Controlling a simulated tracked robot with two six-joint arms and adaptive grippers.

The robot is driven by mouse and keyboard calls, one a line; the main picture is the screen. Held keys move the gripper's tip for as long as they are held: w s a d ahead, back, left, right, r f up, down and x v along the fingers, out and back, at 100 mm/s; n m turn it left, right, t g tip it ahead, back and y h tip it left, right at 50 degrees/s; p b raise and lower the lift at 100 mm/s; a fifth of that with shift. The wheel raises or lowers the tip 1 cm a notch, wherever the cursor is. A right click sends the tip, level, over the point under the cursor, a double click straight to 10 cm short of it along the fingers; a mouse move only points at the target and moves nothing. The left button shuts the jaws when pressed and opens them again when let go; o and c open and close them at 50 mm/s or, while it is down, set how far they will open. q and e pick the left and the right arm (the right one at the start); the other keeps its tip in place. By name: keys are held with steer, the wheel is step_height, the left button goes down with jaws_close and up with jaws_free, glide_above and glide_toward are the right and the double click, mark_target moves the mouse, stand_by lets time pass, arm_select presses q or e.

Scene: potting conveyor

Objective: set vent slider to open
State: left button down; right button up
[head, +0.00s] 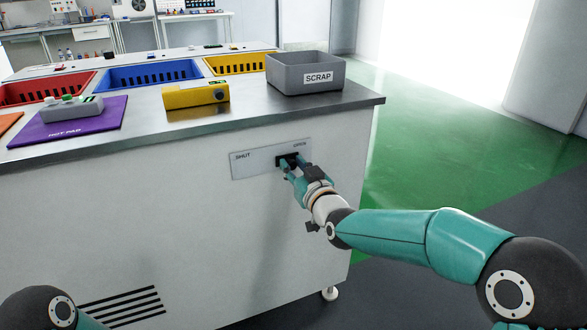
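The vent slider's light grey plate (262,161) is on the front of the white counter, marked SHUT at its left end and OPEN at its right end. The black slider knob (283,160) is at the right end, by the OPEN mark. My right gripper (288,168) is at the knob, with its fingertips touching or very close to it. The fingers partly hide the knob, so I cannot tell whether they grip it. My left gripper is out of view; only part of my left arm shows at the bottom left.
On the counter top stand a grey SCRAP bin (305,76), a yellow box (195,97) and a purple hot pad (72,127) with a grey control box (72,108). Red, blue (150,76) and yellow crates are behind. Green floor (450,150) is clear at right.

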steer(key=o, duration=0.3)
steer(key=shift+w+d, duration=0.1)
steer(key=shift+d, duration=0.2)
steer(key=shift+a, duration=0.1)
steer(key=v, duration=1.2)
